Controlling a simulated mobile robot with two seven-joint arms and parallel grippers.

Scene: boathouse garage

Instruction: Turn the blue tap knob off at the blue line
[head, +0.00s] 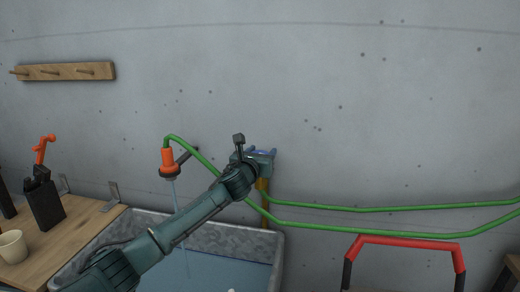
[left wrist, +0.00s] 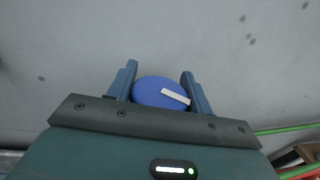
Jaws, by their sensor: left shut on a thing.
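The round blue tap knob (left wrist: 152,90) with a white bar mark is between the two fingers of my left gripper (left wrist: 159,72) in the left wrist view. The bar slants slightly down to the right. In the head view my left gripper (head: 262,155) is at the wall, shut on the knob, which is mostly hidden there except for a bit of blue. I cannot make out the blue line in either view. A thin stream of water (head: 174,196) falls from the orange nozzle (head: 168,163). My right gripper is not in view.
A grey metal trough (head: 262,246) holding water stands below. Green hoses (head: 350,229) run along the wall to the right. A red-and-black frame (head: 408,242) stands at lower right. A wooden bench (head: 75,233) with a cup (head: 12,247) is at left.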

